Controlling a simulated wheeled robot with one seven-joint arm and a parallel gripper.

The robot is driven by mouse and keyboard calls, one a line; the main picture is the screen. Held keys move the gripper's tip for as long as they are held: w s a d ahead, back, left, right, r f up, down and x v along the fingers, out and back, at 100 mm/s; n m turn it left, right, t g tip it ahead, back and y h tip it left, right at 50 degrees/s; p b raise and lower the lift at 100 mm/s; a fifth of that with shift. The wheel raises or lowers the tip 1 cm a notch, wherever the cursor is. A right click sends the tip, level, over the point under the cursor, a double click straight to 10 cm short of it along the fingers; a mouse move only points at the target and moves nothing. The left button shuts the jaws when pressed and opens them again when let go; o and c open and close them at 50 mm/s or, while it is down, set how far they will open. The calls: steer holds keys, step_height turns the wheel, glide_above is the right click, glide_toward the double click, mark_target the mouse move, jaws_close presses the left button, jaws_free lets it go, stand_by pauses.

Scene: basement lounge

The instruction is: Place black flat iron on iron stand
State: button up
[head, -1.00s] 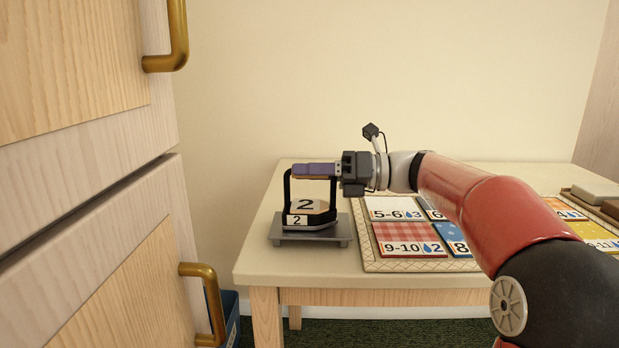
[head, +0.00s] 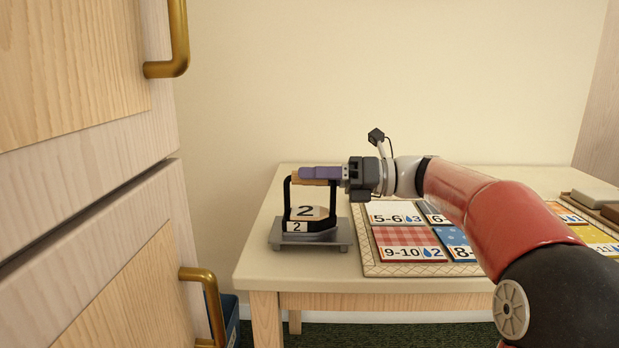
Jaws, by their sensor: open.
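The black flat iron (head: 309,227), marked with a 2, sits upright on the grey iron stand (head: 340,243) at the table's left end. Its black handle posts rise to a wooden grip (head: 310,181). My gripper (head: 318,174) is open at the height of this grip, with its purple fingers alongside it from the right. The nearer finger hides part of the grip, and I cannot tell whether the fingers touch it.
A woven board (head: 371,270) with several number cards lies right of the stand. Brown blocks (head: 598,199) sit at the far right. A wooden cabinet (head: 100,220) with brass handles stands close on the left.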

steer(key=d+p, duration=0.1)
steer(key=d, duration=1)
steer(key=shift+s, duration=0.15)
